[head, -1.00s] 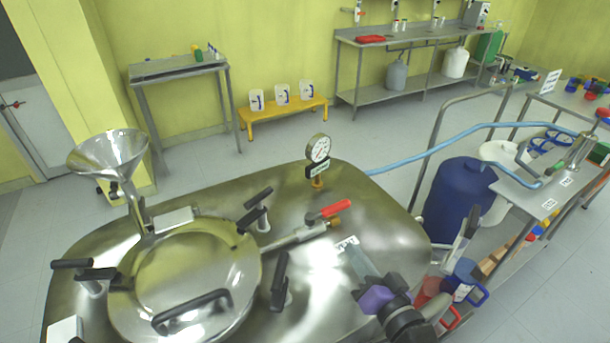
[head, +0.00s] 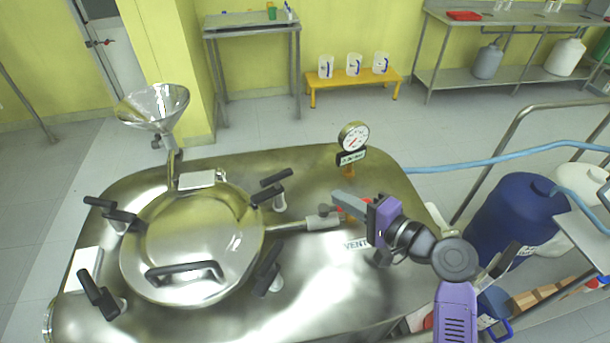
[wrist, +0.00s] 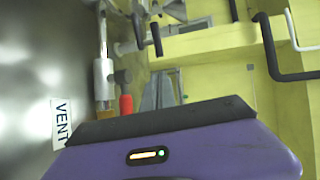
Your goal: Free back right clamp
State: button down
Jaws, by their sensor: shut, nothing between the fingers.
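The back right clamp (head: 270,188), with black handles on a metal post, stands at the right rear edge of the round steel lid (head: 195,235). In the head view its black handles stick out over the vessel top. My gripper (head: 342,202) is shut and empty, to the right of this clamp and apart from it, above the vent valve. In the wrist view the dark edge of my gripper (wrist: 160,120) fills the lower middle. Black handles (wrist: 156,40) show beyond it; I cannot tell for sure which clamp they belong to.
The red-handled vent valve (wrist: 126,103) is close to my gripper, beside the VENT label (head: 356,244). The pressure gauge (head: 353,137) stands behind it. The front right clamp (head: 267,272), funnel (head: 155,107) and lid handle (head: 184,271) stand around the lid.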

aim_at(294, 172)
jog(key=p+x, duration=0.1)
jog(key=x, duration=1.2)
jog(key=shift+p, duration=0.35)
jog(key=shift+w+f+b, duration=0.15)
jog(key=shift+b, duration=0.5)
jog(key=shift+w+n+g+y+b, duration=0.1)
jog(key=shift+n+g+y+b, duration=0.2)
jog(key=shift+n+g+b, duration=0.1)
